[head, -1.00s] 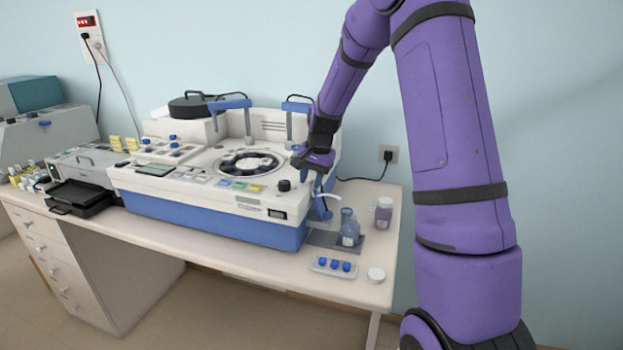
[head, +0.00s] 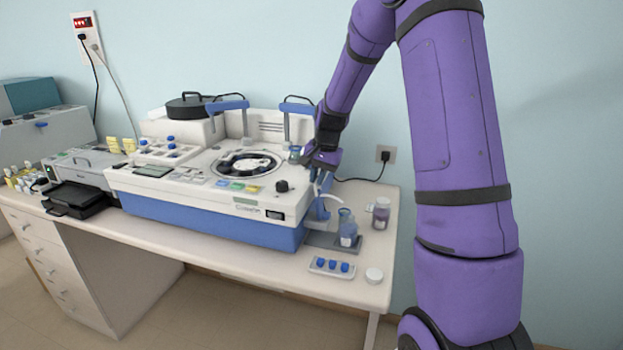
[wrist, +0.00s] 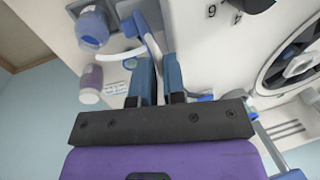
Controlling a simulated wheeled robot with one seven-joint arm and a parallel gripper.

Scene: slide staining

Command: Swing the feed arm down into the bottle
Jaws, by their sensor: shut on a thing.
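The bottle (head: 347,229), clear with bluish contents and a pale label, stands upright on a grey plate at the right end of the white and blue staining machine (head: 215,213). It also shows in the wrist view (wrist: 93,28). The feed arm has a white curved tube (head: 332,199) that ends close to the bottle's neck; I cannot tell whether its tip is inside. In the wrist view, its pale bar (wrist: 149,36) runs between my fingers. My gripper (wrist: 158,64) is shut on the feed arm, above and left of the bottle; it partly hides the arm in the head view (head: 322,172).
A purple-labelled jar (head: 381,214) stands right of the bottle. A small tray with blue caps (head: 332,266) and a white round lid (head: 374,275) lie in front. The table's right edge is close by. A wall socket (head: 386,154) is behind.

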